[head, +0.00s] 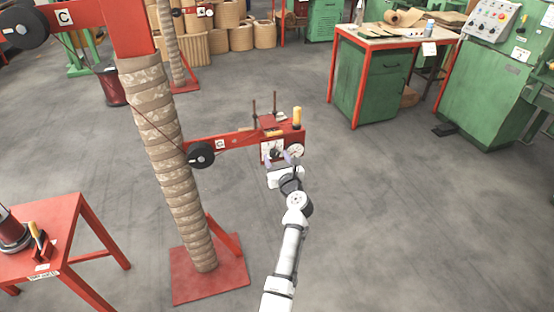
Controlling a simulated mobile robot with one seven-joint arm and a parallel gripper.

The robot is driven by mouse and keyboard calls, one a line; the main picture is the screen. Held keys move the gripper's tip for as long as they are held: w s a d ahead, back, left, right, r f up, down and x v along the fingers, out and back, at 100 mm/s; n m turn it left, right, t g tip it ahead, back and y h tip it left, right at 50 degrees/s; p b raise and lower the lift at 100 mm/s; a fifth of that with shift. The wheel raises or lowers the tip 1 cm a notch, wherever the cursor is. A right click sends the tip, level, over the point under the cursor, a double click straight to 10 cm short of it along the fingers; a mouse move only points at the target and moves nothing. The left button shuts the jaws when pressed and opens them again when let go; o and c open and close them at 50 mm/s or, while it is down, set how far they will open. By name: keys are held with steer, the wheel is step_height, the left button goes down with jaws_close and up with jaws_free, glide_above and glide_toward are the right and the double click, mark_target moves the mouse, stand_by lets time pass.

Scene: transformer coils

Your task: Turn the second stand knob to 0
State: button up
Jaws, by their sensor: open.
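A red stand with a column wrapped in tan paper (168,150) stands left of centre. Its red side arm (235,139) reaches right to a red control box (296,136). The box front has white dial faces, one of them a round dial (296,150) at the right. A small dark knob (276,152) shows on the left dial face, partly hidden by my gripper. My gripper (278,160) is open just in front of this knob, with its fingers to either side. I cannot tell whether they touch it, and the knob's setting is too small to read.
A red table (55,235) stands at the lower left. A green cabinet bench (380,85) and a green machine with a control panel (490,20) stand at the right. Another wrapped column (173,45) stands behind. The grey floor right of my arm is clear.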

steer(key=shift+c, duration=0.3)
steer(key=c, duration=0.9)
